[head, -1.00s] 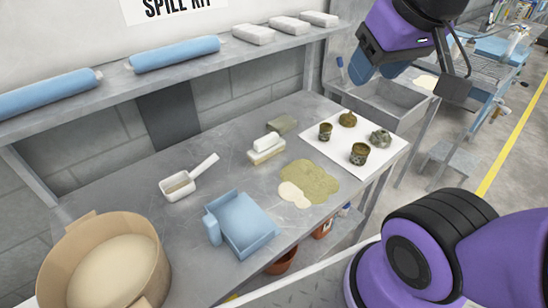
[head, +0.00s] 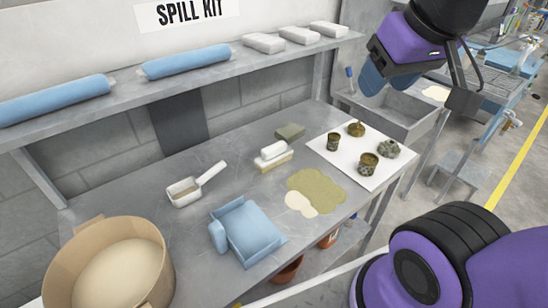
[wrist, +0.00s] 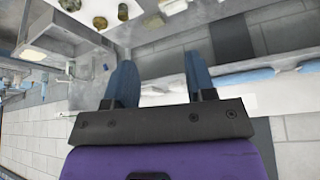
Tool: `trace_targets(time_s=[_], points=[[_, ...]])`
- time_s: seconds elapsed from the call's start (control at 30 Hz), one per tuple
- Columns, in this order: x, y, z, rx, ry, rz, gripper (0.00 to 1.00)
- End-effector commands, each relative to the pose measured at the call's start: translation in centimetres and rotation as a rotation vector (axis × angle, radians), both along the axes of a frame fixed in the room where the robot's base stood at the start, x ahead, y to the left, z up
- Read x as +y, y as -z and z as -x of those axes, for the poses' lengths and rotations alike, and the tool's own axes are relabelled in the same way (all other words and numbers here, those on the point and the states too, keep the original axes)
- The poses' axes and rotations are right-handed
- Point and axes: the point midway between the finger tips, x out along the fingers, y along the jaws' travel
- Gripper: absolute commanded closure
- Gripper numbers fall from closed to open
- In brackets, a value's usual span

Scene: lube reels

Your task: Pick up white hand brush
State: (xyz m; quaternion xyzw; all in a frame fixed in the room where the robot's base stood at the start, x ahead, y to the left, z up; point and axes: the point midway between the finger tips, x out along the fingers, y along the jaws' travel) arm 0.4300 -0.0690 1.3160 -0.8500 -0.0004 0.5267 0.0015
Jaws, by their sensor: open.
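The white hand brush (head: 273,156) lies on the grey metal bench, with its white handle on top and pale bristles below. It sits left of the white sheet and behind the spill. My gripper (head: 372,86) is raised at the upper right, well above and to the right of the brush. In the wrist view my gripper (wrist: 162,82) shows two blue fingers spread apart with nothing between them. I cannot make out the brush surely in the wrist view.
Near the brush are a grey-green block (head: 290,131), a white scoop (head: 197,186), a blue dustpan (head: 247,230) and a powdery spill (head: 318,187). A white sheet (head: 372,185) bears several dirty parts. A tub (head: 108,262) stands front left. A shelf (head: 200,77) overhangs the back.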

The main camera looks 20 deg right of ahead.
Motion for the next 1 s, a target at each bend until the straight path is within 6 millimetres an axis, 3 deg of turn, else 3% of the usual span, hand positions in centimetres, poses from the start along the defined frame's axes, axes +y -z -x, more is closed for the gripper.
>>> trace_targets(time_s=[0.03,0.13,0.27,0.57,1.0], points=[[0.0,0.0,0.0,0.0,0.0,0.0,0.45],[0.0,0.0,-0.2,0.004,-0.009,0.004,0.23],[0.1,0.1,-1.6,0.021,-0.065,0.023,0.23],[0.5,1.3,-7.9,0.089,-0.333,0.114,0.23],[1.5,6.1,-17.6,0.175,-0.753,0.234,0.23]])
